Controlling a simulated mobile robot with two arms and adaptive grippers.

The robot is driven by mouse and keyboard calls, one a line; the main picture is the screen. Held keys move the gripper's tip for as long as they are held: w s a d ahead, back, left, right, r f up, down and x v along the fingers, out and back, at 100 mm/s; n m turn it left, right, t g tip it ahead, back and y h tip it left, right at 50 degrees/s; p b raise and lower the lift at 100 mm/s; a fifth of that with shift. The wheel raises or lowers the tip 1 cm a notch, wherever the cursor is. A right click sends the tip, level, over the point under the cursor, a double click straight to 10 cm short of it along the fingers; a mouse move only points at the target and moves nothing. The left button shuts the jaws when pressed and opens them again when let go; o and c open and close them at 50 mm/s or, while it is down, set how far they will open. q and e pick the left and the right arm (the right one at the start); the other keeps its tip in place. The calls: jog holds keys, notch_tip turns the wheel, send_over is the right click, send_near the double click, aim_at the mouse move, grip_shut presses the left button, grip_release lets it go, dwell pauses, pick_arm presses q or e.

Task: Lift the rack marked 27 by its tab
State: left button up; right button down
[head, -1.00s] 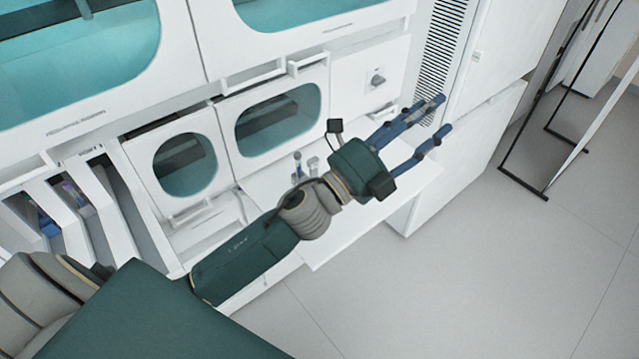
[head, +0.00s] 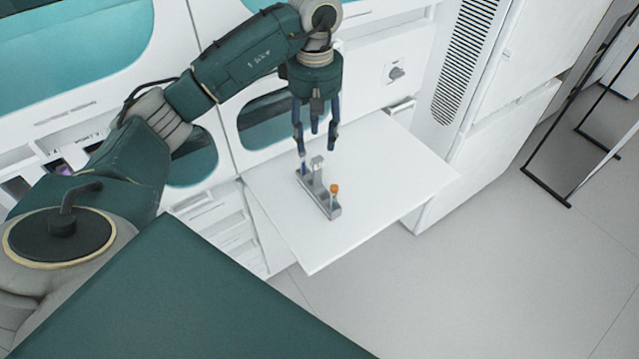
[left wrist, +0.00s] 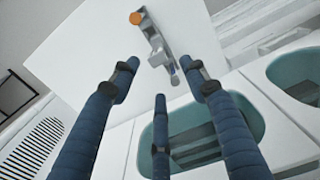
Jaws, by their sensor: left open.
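A small grey rack (head: 318,196) stands on the white shelf, with an upright tab (head: 317,163) near its middle. An orange-capped tube (head: 334,188) stands at its near end and a blue tube (head: 304,168) at its far end. No number on it is readable. My left gripper (head: 315,150) is open, fingers pointing down, above and slightly behind the rack, apart from it. In the left wrist view the rack (left wrist: 153,38) lies beyond the open fingertips (left wrist: 163,82), with its orange cap (left wrist: 136,18) farthest away. My right gripper is not in view.
The white shelf (head: 400,185) is otherwise clear around the rack. Behind it rises a white machine front with teal windows (head: 270,122) and a knob (head: 396,72). A vented panel (head: 465,60) stands at the right, with open floor in front.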

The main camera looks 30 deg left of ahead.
aim_at(317, 160)
pick_arm(q)
notch_tip(317, 160, down, 4)
jog(key=shift+r+p, duration=0.15)
jog(key=shift+p, duration=0.15)
jog(key=shift+d+f+p, duration=0.15)
jog(key=shift+f+p, duration=0.2)
jog(key=shift+f, duration=0.25)
notch_tip(317, 160, down, 4)
jog(key=shift+d+r+p, duration=0.1)
jog(key=shift+r+p, duration=0.1)
jog(key=shift+p, duration=0.55)
jog(key=shift+f, duration=0.4)
grip_shut()
